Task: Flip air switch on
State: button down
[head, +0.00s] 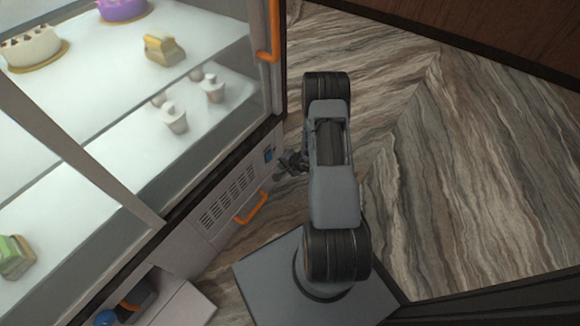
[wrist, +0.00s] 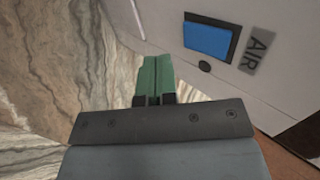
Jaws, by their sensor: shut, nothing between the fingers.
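The air switch (wrist: 208,40) is a blue rocker in a dark frame on the white lower panel of the display case. A grey label reading AIR (wrist: 259,50) sits beside it. In the head view the switch (head: 268,155) shows as a small blue patch near the panel's right end. My gripper (wrist: 155,62) is shut and empty, its green fingers together, left of the switch in the wrist view and apart from it. In the head view my gripper (head: 281,165) is just right of the panel, partly hidden by my arm. I cannot tell the rocker's position.
A small dark round knob (wrist: 205,66) sits just below the switch. An orange handle (head: 251,207) and a vent grille (head: 229,196) are on the panel. Another orange handle (head: 268,32) is on the glass door above. The floor (head: 440,170) at right is clear.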

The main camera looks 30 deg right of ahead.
aim_at(270, 159)
jog(key=w, duration=0.1)
jog(key=w+a+b, duration=0.1)
jog(key=w+f, duration=0.1)
jog(key=w, duration=0.1)
jog(key=shift+a, duration=0.4)
jog(key=shift+r, duration=0.15)
jog(key=shift+w+a, duration=0.1)
jog(key=shift+w, duration=0.05)
dwell(0.3)
jog(key=shift+r+p, duration=0.7)
jog(key=shift+p, duration=0.35)
